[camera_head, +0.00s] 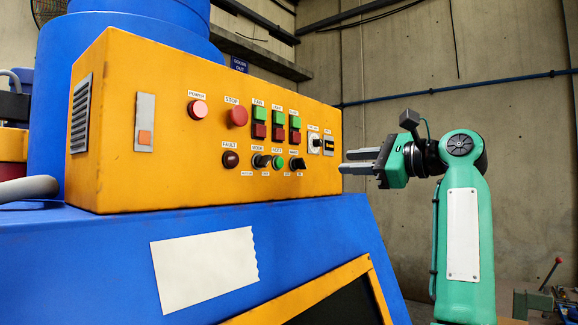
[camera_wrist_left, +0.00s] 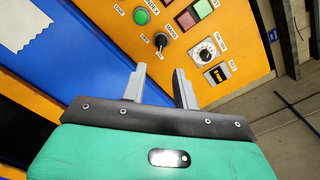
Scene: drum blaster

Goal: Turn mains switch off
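The orange control panel (camera_head: 150,90) carries a black rotary knob (camera_head: 297,164) at the right of its lower row; its small label appears to read mains. The same knob (camera_wrist_left: 161,41) shows in the left wrist view, ahead of the fingers. Its setting is too small to tell. My left gripper (camera_head: 343,161) is just off the panel's right end in the head view. In the left wrist view, my left gripper (camera_wrist_left: 160,70) has its two grey fingers apart with nothing between them. The fingertips are apart from the knob. My right gripper is not in view.
A white dial (camera_head: 314,142) and a small dark display (camera_head: 328,145) sit right of the knob. A green button (camera_head: 278,162) sits left of it. Red and green buttons are above. The blue machine body (camera_head: 110,260) juts out below the panel. Open room lies to the right.

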